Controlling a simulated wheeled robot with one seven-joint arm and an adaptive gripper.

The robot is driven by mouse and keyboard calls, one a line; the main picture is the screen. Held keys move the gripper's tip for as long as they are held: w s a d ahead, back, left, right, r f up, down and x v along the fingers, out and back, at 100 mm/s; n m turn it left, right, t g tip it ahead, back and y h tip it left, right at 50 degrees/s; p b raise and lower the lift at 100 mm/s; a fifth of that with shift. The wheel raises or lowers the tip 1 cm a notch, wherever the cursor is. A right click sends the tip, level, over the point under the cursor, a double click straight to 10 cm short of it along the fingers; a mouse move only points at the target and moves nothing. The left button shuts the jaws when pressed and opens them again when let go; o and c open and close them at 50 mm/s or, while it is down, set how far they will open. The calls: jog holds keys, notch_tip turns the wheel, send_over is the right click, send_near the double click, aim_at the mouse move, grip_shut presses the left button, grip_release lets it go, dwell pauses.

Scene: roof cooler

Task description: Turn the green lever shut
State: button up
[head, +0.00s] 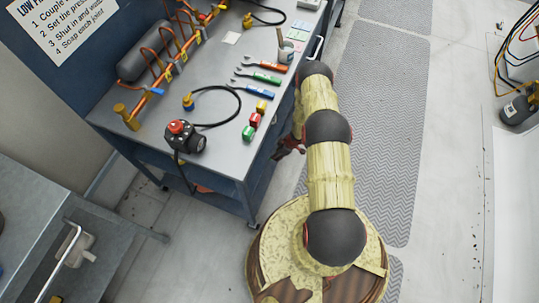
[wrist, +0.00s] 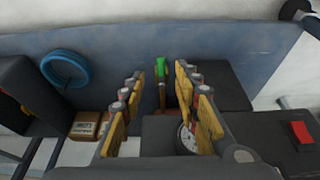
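In the wrist view the green lever (wrist: 160,66) stands upright between and beyond the tips of my gripper (wrist: 160,82). Its lower part runs down between the fingers. The yellow-padded fingers are spread apart with a clear gap and hold nothing. I cannot tell whether a fingertip touches the lever. A round white gauge (wrist: 187,138) shows partly behind the right finger. In the head view my gripper is mostly hidden by my arm, near the workbench's right side. I cannot pick out the green lever there.
The wrist view shows a blue coiled hose (wrist: 65,68), a cardboard box (wrist: 86,125) and a dark box with a red switch (wrist: 301,132). In the head view the grey workbench (head: 222,145) carries a copper manifold (head: 160,85), wrenches (head: 258,77) and a black regulator (head: 184,136).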

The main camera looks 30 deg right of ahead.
jog(key=b+x, duration=0.1)
jog(key=x, duration=0.1)
jog(key=b+x, duration=0.1)
jog(key=x, duration=0.2)
jog(key=b+x, duration=0.1)
jog(key=x, duration=0.1)
jog(key=shift+w+a+f, duration=0.15)
jog(key=shift+w+a, duration=0.3)
jog(key=shift+c, duration=0.9)
grip_shut()
